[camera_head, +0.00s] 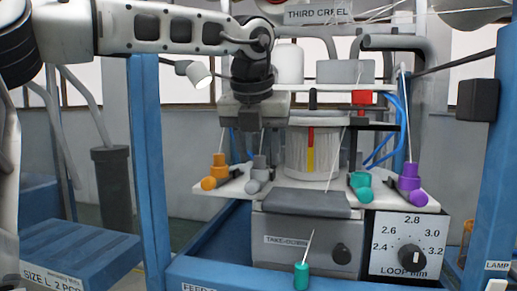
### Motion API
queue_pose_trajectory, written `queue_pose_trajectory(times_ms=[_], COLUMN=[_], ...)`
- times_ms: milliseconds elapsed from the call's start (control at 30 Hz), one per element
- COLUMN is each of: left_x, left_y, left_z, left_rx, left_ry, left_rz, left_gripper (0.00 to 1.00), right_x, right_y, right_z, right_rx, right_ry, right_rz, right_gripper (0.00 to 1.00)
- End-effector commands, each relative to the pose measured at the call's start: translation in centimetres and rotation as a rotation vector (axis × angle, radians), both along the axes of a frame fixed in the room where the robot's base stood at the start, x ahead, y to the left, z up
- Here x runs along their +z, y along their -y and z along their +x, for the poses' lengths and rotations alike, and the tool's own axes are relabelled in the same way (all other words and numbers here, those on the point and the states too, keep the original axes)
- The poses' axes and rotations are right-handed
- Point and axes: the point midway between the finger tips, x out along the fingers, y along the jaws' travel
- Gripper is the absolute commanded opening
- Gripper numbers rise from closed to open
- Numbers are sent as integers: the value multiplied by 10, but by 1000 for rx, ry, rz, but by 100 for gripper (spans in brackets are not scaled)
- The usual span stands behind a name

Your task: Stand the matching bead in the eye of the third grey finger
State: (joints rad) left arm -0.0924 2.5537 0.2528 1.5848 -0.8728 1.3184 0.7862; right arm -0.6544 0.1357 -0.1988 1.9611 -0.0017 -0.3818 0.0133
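A teal bead-like cylinder (301,276) with a thin pale strand rising from its top stands at the front, by the blue frame. Several coloured pieces sit along the white plate (232,188): orange (213,174), grey (257,175), teal (361,184) and purple (410,184). The third from the left is teal. Grey fingers and their eyes cannot be clearly made out. My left gripper (253,122) points down above the grey piece, apart from the front teal cylinder. Its fingertips are too dark to tell open from shut. My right gripper is out of view.
The grey take-down box (303,243) and the white loop dial panel (391,258) stand below the plate. Blue posts (151,170) flank the machine. Thin strands and blue tubes (400,125) run above the plate.

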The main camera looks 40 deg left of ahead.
Motion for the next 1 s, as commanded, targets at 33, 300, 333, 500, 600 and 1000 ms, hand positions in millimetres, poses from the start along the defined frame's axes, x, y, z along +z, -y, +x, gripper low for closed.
queue_pose_trajectory(times_ms=[33, 300, 333, 500, 600, 1000], left_x=[0, 19, 25, 66, 89, 144], left_y=[0, 4, 5, 14, 19, 31], left_z=[0, -6, -8, -22, -31, -52], left_rx=[0, 0, -1, -1, 0, 0], left_ry=[0, 5, 6, 6, 3, 0], left_rz=[0, 0, -1, -1, -2, 0], left_gripper=[44, 44, 44, 44, 44, 44], right_x=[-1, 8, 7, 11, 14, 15], right_y=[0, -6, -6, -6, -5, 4], right_z=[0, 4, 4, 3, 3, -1], right_rx=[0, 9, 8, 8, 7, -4], right_ry=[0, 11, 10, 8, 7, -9], right_rz=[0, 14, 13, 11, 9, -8], right_gripper=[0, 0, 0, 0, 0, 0])
